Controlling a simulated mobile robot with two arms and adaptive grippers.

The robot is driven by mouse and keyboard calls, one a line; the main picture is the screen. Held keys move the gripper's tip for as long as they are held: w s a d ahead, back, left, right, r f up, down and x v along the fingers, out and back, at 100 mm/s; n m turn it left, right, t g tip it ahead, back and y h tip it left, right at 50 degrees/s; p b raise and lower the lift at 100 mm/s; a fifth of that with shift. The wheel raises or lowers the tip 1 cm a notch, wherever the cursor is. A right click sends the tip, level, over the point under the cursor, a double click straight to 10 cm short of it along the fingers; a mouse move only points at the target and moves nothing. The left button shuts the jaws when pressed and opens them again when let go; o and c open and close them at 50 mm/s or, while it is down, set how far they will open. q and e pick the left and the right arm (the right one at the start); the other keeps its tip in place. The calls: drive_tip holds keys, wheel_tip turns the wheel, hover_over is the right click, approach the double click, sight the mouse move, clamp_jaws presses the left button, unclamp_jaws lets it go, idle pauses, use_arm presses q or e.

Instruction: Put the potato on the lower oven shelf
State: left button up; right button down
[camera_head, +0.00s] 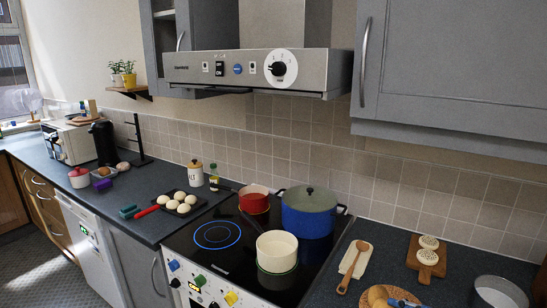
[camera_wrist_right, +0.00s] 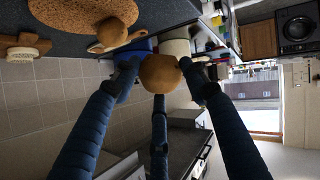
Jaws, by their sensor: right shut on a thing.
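The potato (camera_wrist_right: 158,73) is a round brown lump held between the dark blue fingers of my right gripper (camera_wrist_right: 162,76) in the right wrist view. It is clear of the worktop there. The oven door and lower shelf are out of view. My left gripper is not in view.
A blue pot (camera_head: 307,212), a cream pot (camera_head: 277,250) and a red pan (camera_head: 254,199) stand on the hob. The front left hob zone is clear.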

drive_tip(key=s+a+n+g+y+b, duration=0.35)
drive_tip(key=s+a+n+y, duration=0.2)
drive_tip(key=s+a, duration=0.3)
drive_tip(key=w+d+m+t+h+p, duration=0.1)
drive_tip(key=w+d+m+h, duration=0.1)
drive_tip(key=w+d, duration=0.1)
drive_tip(key=w+d+m+t+h+p, duration=0.1)
drive_tip(key=w+d+m+h+p, duration=0.1)
drive_tip(key=w+d, duration=0.1)
drive_tip(key=w+d+r+m+t+h+p, duration=0.1)
drive_tip(key=w+d+m+t+h+p, duration=0.1)
drive_tip(key=w+d, duration=0.1)
drive_tip(key=shift+w+d+r, duration=0.1)
drive_tip(key=shift+w+d, duration=0.05)
drive_tip(key=shift+w, duration=0.25)
drive_tip(key=w+d+r+m+h+p, duration=0.3)
drive_tip(key=w+d+r+m+h, duration=0.4)
drive_tip(key=d, duration=0.3)
drive_tip(key=shift+w+r+t+h, duration=0.35)
drive_tip(key=shift+w+r, duration=0.35)
drive_tip(key=shift+w, duration=0.05)
drive_tip(key=shift+f, duration=0.15)
